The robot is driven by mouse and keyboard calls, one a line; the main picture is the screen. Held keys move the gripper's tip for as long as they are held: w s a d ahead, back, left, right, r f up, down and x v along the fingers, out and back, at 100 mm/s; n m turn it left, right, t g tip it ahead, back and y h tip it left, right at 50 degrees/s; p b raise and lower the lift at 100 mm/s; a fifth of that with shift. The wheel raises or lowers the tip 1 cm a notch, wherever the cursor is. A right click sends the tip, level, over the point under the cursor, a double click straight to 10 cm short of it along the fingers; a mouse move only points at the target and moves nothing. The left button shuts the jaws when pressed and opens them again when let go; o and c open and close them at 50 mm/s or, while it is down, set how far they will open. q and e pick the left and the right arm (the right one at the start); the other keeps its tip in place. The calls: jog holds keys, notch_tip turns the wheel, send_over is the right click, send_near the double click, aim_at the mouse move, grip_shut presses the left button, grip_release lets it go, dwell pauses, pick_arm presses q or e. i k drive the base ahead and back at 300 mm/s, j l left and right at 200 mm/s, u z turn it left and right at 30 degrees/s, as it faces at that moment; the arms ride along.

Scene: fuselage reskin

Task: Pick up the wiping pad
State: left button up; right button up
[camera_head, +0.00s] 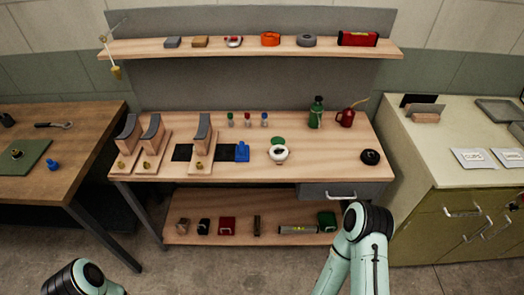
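I cannot tell for certain which thing is the wiping pad. Pad-like items are a grey block (172,42) and a tan block (200,41), side by side at the left of the upper shelf (130,48). Neither is being touched. A dark flat mat (182,152) lies on the workbench. My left arm shows only as a dark and mint link at the bottom left. My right arm shows as a bent mint link with a dark joint at the bottom right. Neither gripper is in view.
The workbench (330,160) holds curved grey pieces on wooden stands (200,140), a blue item (242,152), a white round item (278,154), a green bottle (316,114) and a red can (346,117). A side table (60,180) and cabinet (440,160) flank it.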

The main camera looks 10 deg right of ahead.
aim_at(241, 154)
jog(key=i+l+u, duration=0.15)
jog(key=l+u, duration=0.2)
jog(key=u, duration=0.15)
jog(key=i+l+u, duration=0.1)
jog(key=l+u, duration=0.35)
jog(key=j, duration=0.1)
